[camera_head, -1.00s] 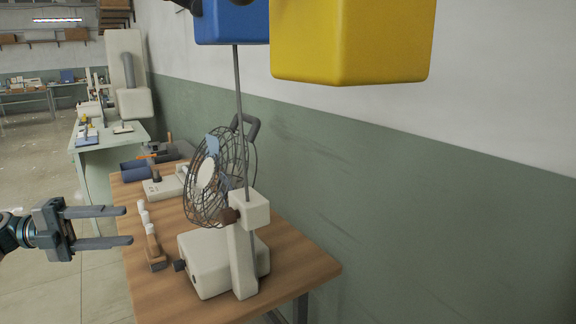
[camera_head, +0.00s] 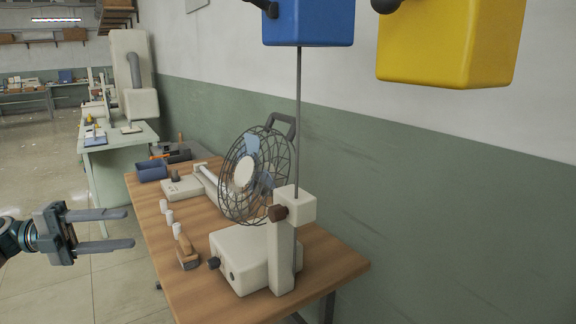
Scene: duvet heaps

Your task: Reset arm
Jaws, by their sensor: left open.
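My left gripper (camera_head: 128,229) comes in from the left edge in the head view. Its two grey fingers are apart with nothing between them, and they point right. It hangs in the air to the left of the wooden table (camera_head: 200,302). My right gripper is not in view.
A blue box (camera_head: 310,22) and a yellow box (camera_head: 450,45) are high up by the wall. Open floor (camera_head: 60,180) lies at left.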

